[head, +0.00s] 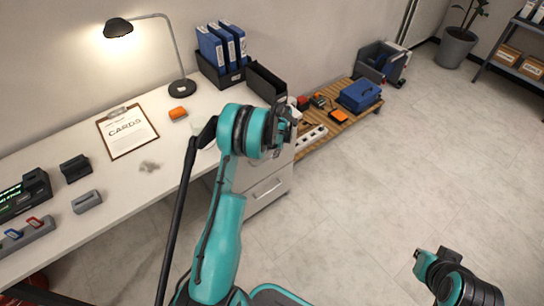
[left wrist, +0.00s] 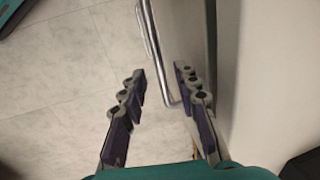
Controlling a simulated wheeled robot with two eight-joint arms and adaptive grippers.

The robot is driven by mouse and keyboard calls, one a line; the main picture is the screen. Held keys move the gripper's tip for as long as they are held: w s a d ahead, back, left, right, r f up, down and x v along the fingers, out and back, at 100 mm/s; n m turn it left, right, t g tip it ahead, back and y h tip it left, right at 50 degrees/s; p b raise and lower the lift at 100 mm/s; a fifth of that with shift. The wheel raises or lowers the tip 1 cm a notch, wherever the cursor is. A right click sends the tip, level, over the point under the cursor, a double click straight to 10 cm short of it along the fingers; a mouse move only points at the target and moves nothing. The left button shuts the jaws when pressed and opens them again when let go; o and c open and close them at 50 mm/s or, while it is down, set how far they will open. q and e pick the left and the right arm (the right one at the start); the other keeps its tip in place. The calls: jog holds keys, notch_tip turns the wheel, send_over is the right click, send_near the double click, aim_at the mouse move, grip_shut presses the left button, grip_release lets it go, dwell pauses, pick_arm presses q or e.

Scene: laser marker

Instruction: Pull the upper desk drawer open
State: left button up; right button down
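The light grey drawer unit (head: 278,199) stands under the right end of the white desk (head: 60,140). Its upper part is mostly hidden behind my left arm in the head view; a lower front with a bar handle shows. My left gripper (head: 284,124) is at the upper drawer's height, in front of the unit. In the left wrist view the left gripper (left wrist: 160,88) is open, with its fingers apart. A shiny metal handle (left wrist: 161,50) reaches in between the fingertips, closer to the right finger; no grip shows. My right gripper (head: 433,260) is at the lower right, away from the desk.
On the desk are a lamp (head: 183,88), a clipboard (head: 127,131), blue binders (head: 220,47) in a black holder and small devices at the left. Floor in front is clear.

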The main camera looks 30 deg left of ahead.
pick_arm(q)
jog(key=shift+w+a+f+b, duration=0.1)
jog(key=shift+f+b, duration=0.05)
jog(key=shift+f, duration=0.45)
jog(key=shift+a+f+b, duration=0.1)
jog(key=shift+f+b, duration=0.05)
jog(key=shift+f, duration=0.4)
jog(key=shift+c, duration=0.4)
grip_shut()
jog(key=shift+d, duration=0.1)
